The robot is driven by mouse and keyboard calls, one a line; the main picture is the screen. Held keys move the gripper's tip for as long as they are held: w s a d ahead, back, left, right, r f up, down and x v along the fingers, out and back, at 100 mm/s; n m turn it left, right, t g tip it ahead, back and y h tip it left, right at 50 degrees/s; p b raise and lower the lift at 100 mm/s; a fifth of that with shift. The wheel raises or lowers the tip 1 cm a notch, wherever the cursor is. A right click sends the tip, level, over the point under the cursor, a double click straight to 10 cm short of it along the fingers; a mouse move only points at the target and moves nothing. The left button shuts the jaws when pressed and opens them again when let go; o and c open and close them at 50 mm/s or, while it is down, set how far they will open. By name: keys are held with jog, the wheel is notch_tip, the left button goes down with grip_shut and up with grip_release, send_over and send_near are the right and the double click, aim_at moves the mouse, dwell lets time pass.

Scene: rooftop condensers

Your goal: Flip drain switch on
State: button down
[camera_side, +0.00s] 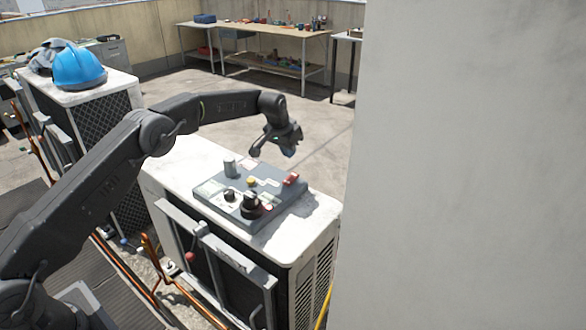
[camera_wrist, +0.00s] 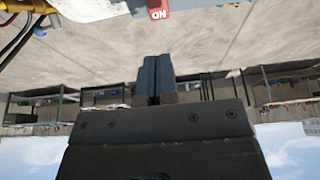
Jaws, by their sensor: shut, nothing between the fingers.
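A grey control panel (camera_side: 284,201) lies on top of the white condenser unit (camera_side: 180,168). It carries a red switch part (camera_side: 291,179) at its right far corner, a yellow button (camera_side: 251,182), a grey cylinder (camera_side: 230,167) and dark knobs (camera_side: 250,201). In the wrist view a red part (camera_wrist: 157,13) with upside-down "ON" lettering shows at the top edge, mostly cut off. I cannot read which control is labelled drain. My gripper (camera_side: 291,151) is above and beyond the panel's far edge, apart from the red switch. Its fingers (camera_wrist: 155,75) are shut and empty.
A second condenser (camera_side: 120,100) with a blue hard hat (camera_side: 78,68) stands at the left. A large pale wall (camera_side: 470,160) fills the right side. A workbench (camera_side: 255,28) with tools stands far back. Open floor lies behind the panel.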

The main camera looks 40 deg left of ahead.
aim_at(293, 176)
jog(key=x, duration=0.7)
jog(key=shift+s+f, duration=0.25)
jog(key=shift+f, duration=0.3)
jog(key=shift+w+f, duration=0.2)
jog(key=shift+f, duration=0.2)
jog(key=shift+s, duration=0.15)
jog(key=shift+s+r, duration=0.2)
jog(key=shift+s, duration=0.45)
jog(key=v, duration=1.4)
jog(key=shift+w+r, duration=0.2)
jog(key=shift+w, duration=0.2)
jog(key=shift+w, duration=0.15)
